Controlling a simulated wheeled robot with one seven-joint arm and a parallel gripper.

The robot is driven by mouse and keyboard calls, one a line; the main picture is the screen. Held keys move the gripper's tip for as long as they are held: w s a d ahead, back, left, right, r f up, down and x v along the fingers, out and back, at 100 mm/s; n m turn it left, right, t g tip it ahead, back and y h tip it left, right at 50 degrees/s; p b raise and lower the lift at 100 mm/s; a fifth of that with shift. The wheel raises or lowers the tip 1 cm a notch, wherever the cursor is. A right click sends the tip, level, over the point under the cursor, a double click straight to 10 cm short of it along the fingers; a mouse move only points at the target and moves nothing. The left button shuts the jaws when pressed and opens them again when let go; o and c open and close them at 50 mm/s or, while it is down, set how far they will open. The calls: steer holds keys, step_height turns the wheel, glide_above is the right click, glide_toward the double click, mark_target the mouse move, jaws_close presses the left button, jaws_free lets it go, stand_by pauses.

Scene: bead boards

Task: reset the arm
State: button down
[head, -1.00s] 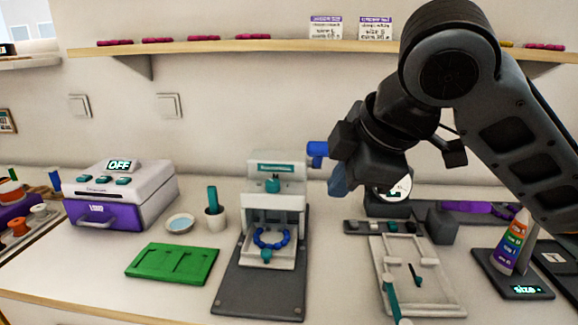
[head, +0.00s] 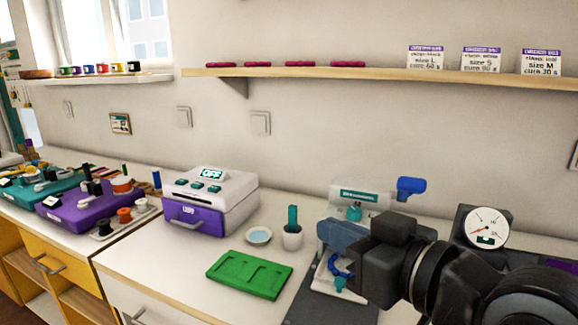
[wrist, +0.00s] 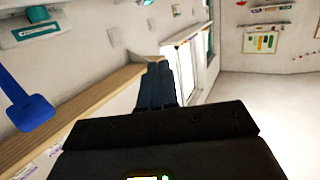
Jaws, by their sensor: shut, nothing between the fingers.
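My gripper (head: 330,240) is in the head view at the lower right, in front of the white press with a blue handle (head: 411,187). Its blue-grey fingers point left and are shut with nothing between them. In the wrist view my gripper (wrist: 157,85) shows its two fingers together, pointing toward the room's far side. The press's white top (head: 365,196) shows behind my arm, and a blue bead ring (head: 341,266) in it is partly hidden by my gripper.
A white and purple oven (head: 212,200) reading OFF stands left of centre. A dial gauge (head: 487,228) stands at right. A wooden shelf (head: 330,75) runs along the wall.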

steer(key=s+d+f+m+t+h, duration=0.1)
steer(key=s+d+f+m+h, duration=0.15)
steer(key=s+f, duration=0.25)
steer(key=s+d+f+m+t+h+p, duration=0.1)
steer(key=s+d+f+m+h, duration=0.15)
steer(key=s+f+m, duration=0.2)
steer(key=s+d+f+m+t+h, duration=0.1)
steer(key=s+d+f+m+h, duration=0.15)
steer(key=s+f, duration=0.35)
steer(key=s+d+n+h, duration=0.1)
steer(key=s+d, duration=0.3)
steer(key=s, duration=0.7)
steer(key=s+d+n+g+h+p, duration=0.1)
steer(key=s+d, duration=0.2)
steer(key=s, duration=0.7)
steer(key=shift+s+d+f, duration=0.4)
steer(key=shift+f, duration=0.05)
